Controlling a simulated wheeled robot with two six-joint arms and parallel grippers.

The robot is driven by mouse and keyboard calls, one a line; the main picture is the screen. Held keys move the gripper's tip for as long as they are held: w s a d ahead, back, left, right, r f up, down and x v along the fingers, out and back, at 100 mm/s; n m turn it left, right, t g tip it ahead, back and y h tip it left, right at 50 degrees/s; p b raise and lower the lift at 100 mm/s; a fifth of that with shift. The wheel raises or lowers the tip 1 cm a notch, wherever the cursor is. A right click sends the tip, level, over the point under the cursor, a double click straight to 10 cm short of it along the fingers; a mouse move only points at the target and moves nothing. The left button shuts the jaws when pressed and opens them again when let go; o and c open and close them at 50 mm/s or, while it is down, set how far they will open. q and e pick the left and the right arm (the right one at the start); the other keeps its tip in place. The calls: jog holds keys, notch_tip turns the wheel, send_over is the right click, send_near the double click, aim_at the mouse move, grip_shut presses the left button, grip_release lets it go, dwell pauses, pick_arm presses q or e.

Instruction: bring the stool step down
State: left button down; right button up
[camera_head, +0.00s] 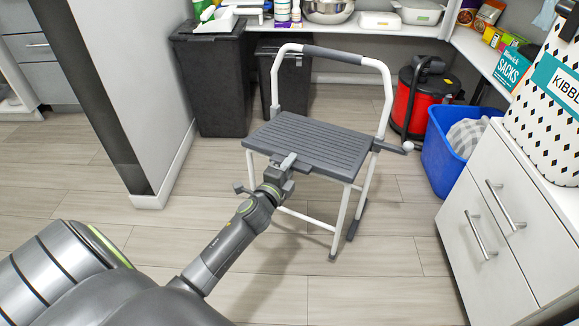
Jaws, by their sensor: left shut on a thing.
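The step stool (316,141) stands on the floor in the middle of the head view. It has a white tubular frame, a tall hoop handle with a dark grip, and a wide ribbed grey step that lies about level. My left gripper (288,164) is shut on the front edge of the grey step, near its middle. My gripper and forearm hide part of the stool's front legs and whatever lies below the step there. My right gripper is not in view.
A wall corner (150,198) stands at the left. Dark bins (212,85) are behind the stool. A red vacuum (419,100), a blue tub (452,150) and a white drawer cabinet (500,225) stand at the right. The wooden floor in front is clear.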

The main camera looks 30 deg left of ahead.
pick_arm(q)
jog(key=shift+w+r, duration=0.1)
jog(key=shift+r, duration=0.25)
jog(key=c, duration=1.4)
grip_release()
jog(key=shift+f, duration=0.1)
jog(key=s+d+b, duration=0.1)
jog(key=s+d, duration=0.1)
jog(key=s, duration=1.5)
jog(key=shift+s, duration=0.2)
jog(key=shift+f, duration=0.1)
